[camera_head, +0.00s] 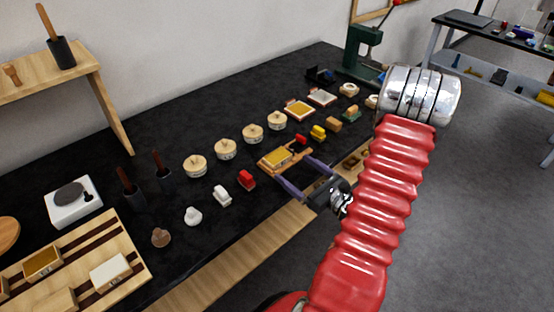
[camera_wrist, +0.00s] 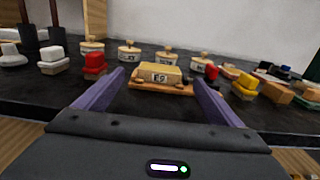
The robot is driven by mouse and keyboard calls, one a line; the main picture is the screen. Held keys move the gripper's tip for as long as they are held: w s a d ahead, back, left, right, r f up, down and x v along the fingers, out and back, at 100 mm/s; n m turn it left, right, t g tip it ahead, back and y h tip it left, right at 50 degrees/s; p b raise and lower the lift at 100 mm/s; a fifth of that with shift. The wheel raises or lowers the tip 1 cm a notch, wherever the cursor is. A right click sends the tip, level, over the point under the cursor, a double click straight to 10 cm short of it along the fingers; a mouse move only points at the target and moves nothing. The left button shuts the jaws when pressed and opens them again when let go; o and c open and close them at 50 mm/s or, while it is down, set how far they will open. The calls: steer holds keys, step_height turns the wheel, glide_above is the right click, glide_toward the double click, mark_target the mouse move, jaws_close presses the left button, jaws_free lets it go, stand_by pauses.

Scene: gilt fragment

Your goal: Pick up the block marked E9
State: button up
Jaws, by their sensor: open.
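A yellow-topped wooden block (camera_head: 277,157) sits on a small wooden board on the black table. In the wrist view the same block (camera_wrist: 161,72) faces me, and its front label looks like E9, though it is small. My gripper (camera_head: 291,169) is open, with two purple fingers pointing toward the block. In the wrist view my gripper (camera_wrist: 159,84) has the block centred between its fingertips and a little beyond them. The fingers do not appear to touch it.
A red stamp (camera_head: 247,180) stands left of the board and a yellow one (camera_head: 318,132) right of it. Several round lidded pots (camera_head: 225,149) line up behind. A striped board (camera_head: 128,249) with other blocks lies at the lower left. A green press (camera_head: 361,52) stands far back.

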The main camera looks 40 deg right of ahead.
mark_target(283, 160)
steer(key=shift+w, duration=0.65)
steer(key=shift+w, duration=0.15)
steer(key=shift+w+f, duration=0.1)
steer(key=shift+w, duration=2.4)
steer(key=c, duration=1.2)
steer(key=shift+o, duration=0.2)
steer(key=shift+r, duration=5.05)
